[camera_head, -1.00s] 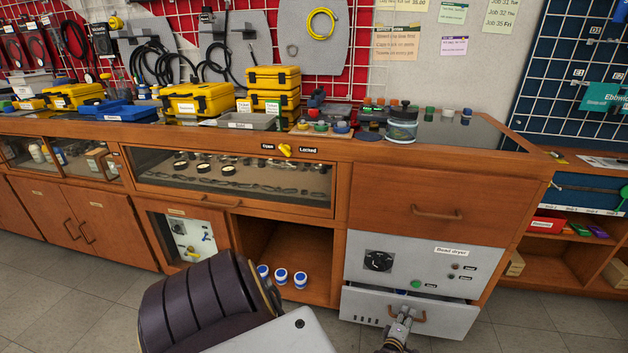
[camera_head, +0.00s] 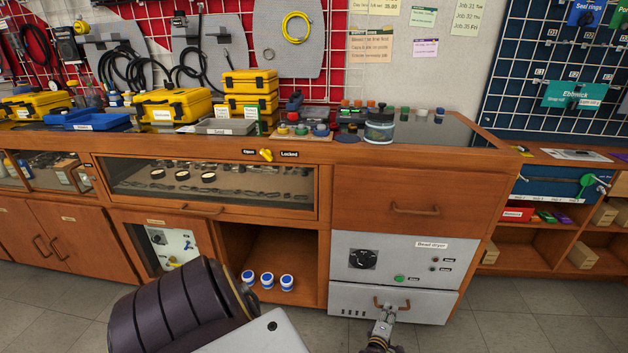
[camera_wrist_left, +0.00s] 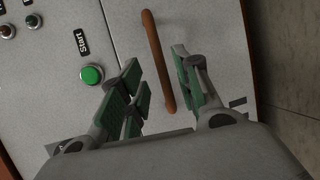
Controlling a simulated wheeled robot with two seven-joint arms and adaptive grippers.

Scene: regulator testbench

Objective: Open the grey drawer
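The grey drawer (camera_head: 420,308) is the lowest front of the bead dryer unit, in the lower right of the head view. Its front looks flush or nearly flush with the panel above. In the left wrist view, the drawer front (camera_wrist_left: 205,20) fills the right side, with a thin seam beside the panel. Its brown bar handle (camera_wrist_left: 152,45) lies between the green-padded fingers of my left gripper (camera_wrist_left: 157,62), with gaps on both sides. My left gripper also shows in the head view (camera_head: 387,314) at the handle. It is open. My right gripper is out of view.
The bead dryer panel (camera_head: 390,250) with a dial and buttons is above the drawer. Its green start button (camera_wrist_left: 92,74) is close to my left fingers. A wooden drawer (camera_head: 420,190) is higher up. White-and-blue jars (camera_head: 267,281) stand on the open shelf to the left.

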